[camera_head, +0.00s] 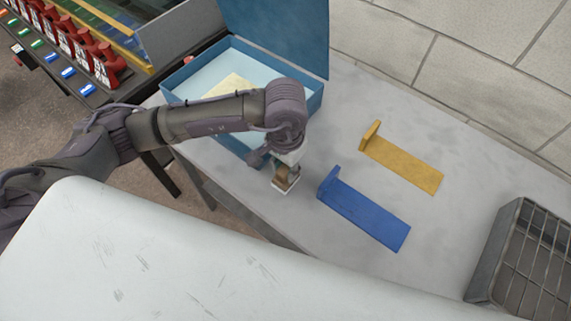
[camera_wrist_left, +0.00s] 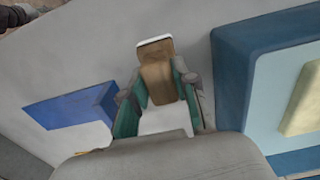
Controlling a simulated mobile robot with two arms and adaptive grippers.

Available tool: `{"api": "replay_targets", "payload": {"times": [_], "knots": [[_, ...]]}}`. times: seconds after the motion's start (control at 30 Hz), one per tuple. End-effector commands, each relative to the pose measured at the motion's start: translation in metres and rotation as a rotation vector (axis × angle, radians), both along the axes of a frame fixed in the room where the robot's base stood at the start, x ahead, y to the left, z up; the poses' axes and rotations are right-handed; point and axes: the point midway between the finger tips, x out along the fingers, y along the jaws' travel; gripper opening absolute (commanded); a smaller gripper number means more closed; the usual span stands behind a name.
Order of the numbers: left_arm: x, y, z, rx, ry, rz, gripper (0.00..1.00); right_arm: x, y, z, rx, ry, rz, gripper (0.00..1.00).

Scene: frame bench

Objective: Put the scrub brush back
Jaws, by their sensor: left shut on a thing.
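The scrub brush (camera_head: 286,180) has a brown wooden body and a pale edge at its lower end. My left gripper (camera_head: 287,164) is shut on it, above or at the grey table; I cannot tell whether it touches. In the left wrist view the brush (camera_wrist_left: 157,68) sticks out from between the teal-lined fingers of the left gripper (camera_wrist_left: 162,94). An open blue box (camera_head: 315,100) stands left of and behind the brush, with a pale yellow thing (camera_head: 231,86) inside. My right gripper is not in view.
A blue L-shaped piece (camera_head: 365,215) and a yellow one (camera_head: 402,164) lie on the grey table (camera_head: 345,100), right of the gripper. A grey wire-fronted container (camera_head: 525,260) stands at the right. A rack with red-handled items (camera_head: 82,50) is at far left.

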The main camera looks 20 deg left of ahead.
Motion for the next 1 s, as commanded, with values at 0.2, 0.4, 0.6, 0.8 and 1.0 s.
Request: {"api": "replay_targets", "payload": {"times": [0.2, 0.4, 0.6, 0.8, 1.0], "knots": [[0.000, 0.000, -0.001, -0.001, -0.001, -0.001, 0.01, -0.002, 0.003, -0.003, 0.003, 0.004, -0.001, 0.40], [0.000, 0.000, -0.002, -0.001, 0.000, -0.001, 0.42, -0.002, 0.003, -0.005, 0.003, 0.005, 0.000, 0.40], [0.000, 0.000, -0.002, -0.001, 0.000, 0.000, 0.54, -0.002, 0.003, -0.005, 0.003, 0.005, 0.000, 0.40], [0.000, 0.000, 0.000, -0.001, 0.000, 0.000, 0.54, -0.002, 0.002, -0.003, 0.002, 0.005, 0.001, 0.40], [0.002, -0.001, 0.021, -0.002, -0.005, -0.001, 0.54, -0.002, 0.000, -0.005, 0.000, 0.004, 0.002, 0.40]]}}
